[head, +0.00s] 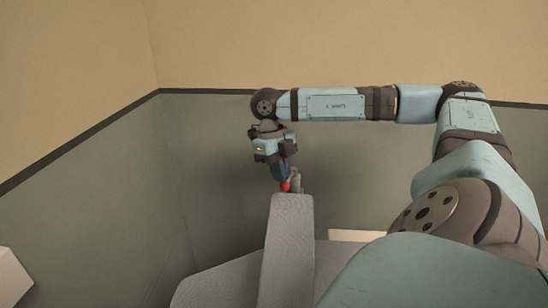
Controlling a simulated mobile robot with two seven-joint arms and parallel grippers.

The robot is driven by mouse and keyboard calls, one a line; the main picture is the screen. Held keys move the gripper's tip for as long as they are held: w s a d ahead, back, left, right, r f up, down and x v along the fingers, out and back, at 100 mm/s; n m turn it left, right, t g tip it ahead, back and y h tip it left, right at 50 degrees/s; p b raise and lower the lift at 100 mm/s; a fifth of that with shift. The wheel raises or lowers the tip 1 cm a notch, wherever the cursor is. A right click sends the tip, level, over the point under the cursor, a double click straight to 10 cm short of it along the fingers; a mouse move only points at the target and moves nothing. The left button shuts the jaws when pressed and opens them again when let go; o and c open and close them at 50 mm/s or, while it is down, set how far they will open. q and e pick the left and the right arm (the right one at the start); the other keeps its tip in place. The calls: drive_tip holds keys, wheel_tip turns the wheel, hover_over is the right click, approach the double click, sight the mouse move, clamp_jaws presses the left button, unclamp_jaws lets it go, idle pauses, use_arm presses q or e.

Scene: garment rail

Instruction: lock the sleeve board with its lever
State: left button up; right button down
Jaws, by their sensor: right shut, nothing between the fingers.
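The sleeve board (289,245) is a narrow grey padded board that runs away from me in the lower middle of the head view. Just past its far end is a small red knob (285,187), which looks like the end of the lever; the rest of the lever is hidden or too small to tell. My right gripper (283,180) points down at the red knob, with its fingers shut and nothing held. I cannot tell whether the fingers touch the knob. My left gripper is not in view.
A wider grey padded board (215,287) lies below the sleeve board. A pale flat surface (352,235) shows behind it on the right, and a pale block (12,279) at the lower left edge. Walls (110,170) close off the back and left.

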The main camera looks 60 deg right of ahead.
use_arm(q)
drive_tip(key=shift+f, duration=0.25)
use_arm(e)
drive_tip(key=shift+s+f, duration=0.1)
drive_tip(key=shift+s, duration=0.35)
use_arm(q)
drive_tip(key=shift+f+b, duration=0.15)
drive_tip(key=shift+b, duration=0.15)
use_arm(e)
drive_tip(key=shift+s+a, duration=0.1)
idle(0.4)
use_arm(q)
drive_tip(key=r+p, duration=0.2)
drive_tip(key=p, duration=0.1)
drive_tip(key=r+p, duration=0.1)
drive_tip(key=p, duration=0.1)
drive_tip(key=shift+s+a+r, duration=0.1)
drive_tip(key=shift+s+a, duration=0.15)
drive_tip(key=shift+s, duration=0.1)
use_arm(e)
drive_tip(key=v, duration=1.4)
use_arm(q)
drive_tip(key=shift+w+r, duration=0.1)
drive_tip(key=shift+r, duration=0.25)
use_arm(e)
drive_tip(key=shift+f, duration=0.1)
